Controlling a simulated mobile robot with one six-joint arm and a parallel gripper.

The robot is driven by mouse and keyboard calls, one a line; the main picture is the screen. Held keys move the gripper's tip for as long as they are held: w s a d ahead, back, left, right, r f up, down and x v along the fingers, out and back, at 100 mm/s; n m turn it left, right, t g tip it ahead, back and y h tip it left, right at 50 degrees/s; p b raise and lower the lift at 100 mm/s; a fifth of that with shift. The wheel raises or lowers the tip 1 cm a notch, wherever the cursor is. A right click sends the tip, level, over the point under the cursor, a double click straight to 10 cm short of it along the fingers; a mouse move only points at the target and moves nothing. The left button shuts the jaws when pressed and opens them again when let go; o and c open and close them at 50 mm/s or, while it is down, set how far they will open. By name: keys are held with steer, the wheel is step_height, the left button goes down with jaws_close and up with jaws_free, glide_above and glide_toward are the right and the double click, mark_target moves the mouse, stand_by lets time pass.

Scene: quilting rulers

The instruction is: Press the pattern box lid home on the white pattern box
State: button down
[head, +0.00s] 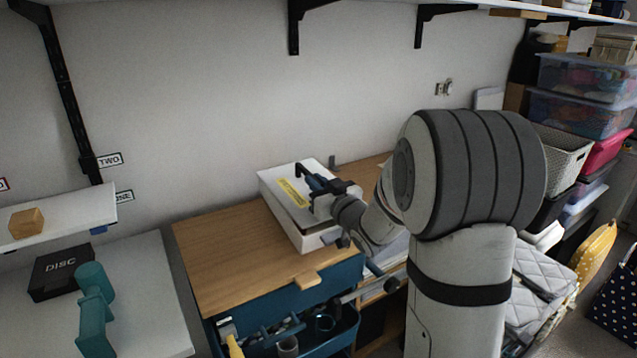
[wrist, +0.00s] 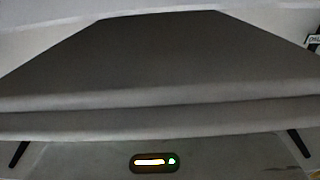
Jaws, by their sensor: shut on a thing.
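The white pattern box (head: 312,240) stands on the wooden top of a teal cart in the head view. Its upper face is white with a yellow label, and I take this face to be the pattern box lid (head: 272,184). My gripper (head: 312,183) is over this face, at its right part, and is shut on what appears to be the lid. The wrist covers the right part of the box, so I cannot tell how evenly the lid sits. The wrist view is filled by a blurred grey surface close to the camera, with dark finger parts at both lower sides.
The wooden top (head: 215,255) is clear left of the box. The wall (head: 200,110) is close behind. A white table at lower left holds a black DISC box (head: 60,270) and a teal object (head: 95,300). Storage bins (head: 580,110) are stacked at right.

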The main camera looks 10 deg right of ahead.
step_height(320, 180, down, 2)
steer(key=shift+f, duration=0.1)
steer(key=shift+w+f+g+h, duration=0.25)
steer(key=shift+w+g+h, duration=0.05)
steer(key=shift+w, duration=0.15)
steer(key=shift+s+d+r, duration=0.1)
steer(key=shift+s+r, duration=0.2)
steer(key=shift+r, duration=0.25)
steer(key=shift+f+b, duration=0.1)
steer(key=shift+b, duration=0.95)
steer(key=shift+s+b, duration=0.2)
steer(key=shift+b, duration=0.1)
steer(key=shift+w+a+f, duration=0.1)
steer(key=shift+w+a, duration=0.1)
steer(key=shift+w, duration=0.25)
steer(key=shift+w+a+f, duration=0.1)
steer(key=shift+w+a, duration=0.05)
steer(key=shift+w, duration=0.25)
steer(key=shift+f, duration=0.15)
stand_by(0.3)
